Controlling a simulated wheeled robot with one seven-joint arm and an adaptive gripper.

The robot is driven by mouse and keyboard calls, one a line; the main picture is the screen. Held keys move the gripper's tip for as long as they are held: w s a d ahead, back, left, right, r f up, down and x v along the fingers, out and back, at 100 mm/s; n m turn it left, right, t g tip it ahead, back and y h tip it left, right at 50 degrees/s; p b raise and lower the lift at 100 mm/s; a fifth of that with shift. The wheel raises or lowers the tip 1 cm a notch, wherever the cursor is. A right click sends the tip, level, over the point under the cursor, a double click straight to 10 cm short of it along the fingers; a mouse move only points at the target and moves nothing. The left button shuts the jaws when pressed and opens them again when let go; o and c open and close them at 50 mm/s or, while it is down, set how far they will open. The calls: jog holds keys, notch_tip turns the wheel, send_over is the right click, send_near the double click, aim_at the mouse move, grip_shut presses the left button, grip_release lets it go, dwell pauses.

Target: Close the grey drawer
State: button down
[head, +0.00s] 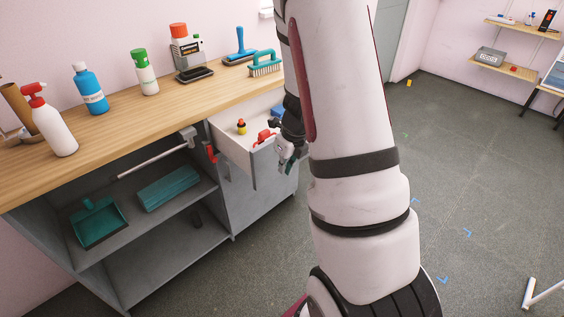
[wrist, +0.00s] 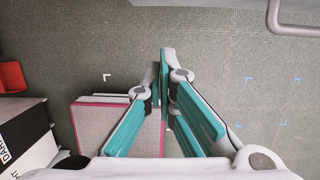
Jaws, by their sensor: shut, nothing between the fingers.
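The grey drawer (head: 233,158) is pulled out of the right part of the grey cabinet under the wooden worktop, in the head view. Its light inside shows a small yellow bottle with a dark cap (head: 241,127), a red item (head: 263,137) and a blue item partly hidden by my arm. My gripper (head: 287,166) is beside the drawer at its right end; I cannot tell whether it touches it. In the wrist view my gripper's teal fingers (wrist: 164,62) are together with nothing between them, over the floor. The drawer is not clearly identifiable in the wrist view.
The worktop (head: 115,130) carries several bottles and brushes. A grey bar (wrist: 285,25) crosses the wrist view's top right corner.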

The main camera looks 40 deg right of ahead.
aim_at(272, 170)
jog(key=shift+w+a+f+b, duration=0.1)
jog(key=shift+w+f+b, duration=0.3)
jog(key=shift+w+f, duration=2.25)
jog(key=shift+r, duration=0.1)
